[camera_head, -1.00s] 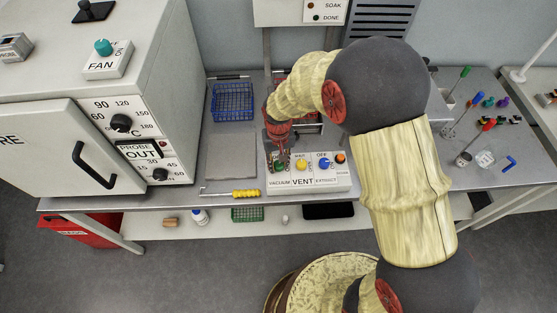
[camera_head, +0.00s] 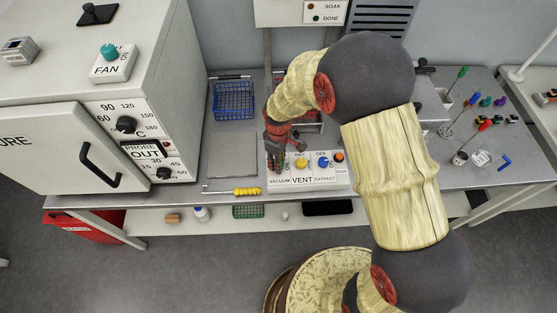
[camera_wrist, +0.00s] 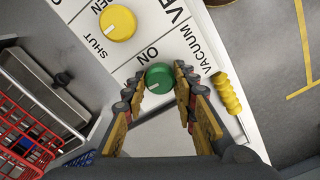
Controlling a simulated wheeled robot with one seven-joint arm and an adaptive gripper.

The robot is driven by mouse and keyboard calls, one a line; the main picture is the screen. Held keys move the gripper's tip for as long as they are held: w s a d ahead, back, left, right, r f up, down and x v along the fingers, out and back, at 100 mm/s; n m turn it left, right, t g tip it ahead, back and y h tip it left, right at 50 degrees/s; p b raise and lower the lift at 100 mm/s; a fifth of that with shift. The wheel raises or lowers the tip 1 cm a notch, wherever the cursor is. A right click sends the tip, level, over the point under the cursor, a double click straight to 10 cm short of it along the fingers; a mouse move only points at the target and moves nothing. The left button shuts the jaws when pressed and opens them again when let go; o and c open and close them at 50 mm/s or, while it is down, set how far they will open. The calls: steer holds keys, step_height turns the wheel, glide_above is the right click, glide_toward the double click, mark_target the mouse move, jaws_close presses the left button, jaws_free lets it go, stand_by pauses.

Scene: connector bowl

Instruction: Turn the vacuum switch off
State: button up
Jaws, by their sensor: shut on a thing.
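The vacuum switch is a green round knob (camera_wrist: 159,77) with a white mark, on a white panel (camera_head: 308,184) labelled VACUUM, VENT and EXTRACT. In the wrist view the word ON is printed beside the knob, and the mark points down and left. My gripper (camera_wrist: 160,74) has one finger on each side of the knob and is shut on it. In the head view my gripper (camera_head: 277,166) points down at the panel's left end and hides the knob.
A yellow knob (camera_head: 301,163), a blue knob (camera_head: 323,162) and an orange button (camera_head: 339,157) sit to the right on the panel. A yellow-handled tool (camera_head: 247,191) lies to the left. A blue wire basket (camera_head: 234,101) stands behind.

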steer(key=shift+n, duration=0.6)
steer(key=o, duration=1.2)
steer(key=shift+c, duration=0.2)
step_height(320, 180, up, 12)
stand_by(0.3)
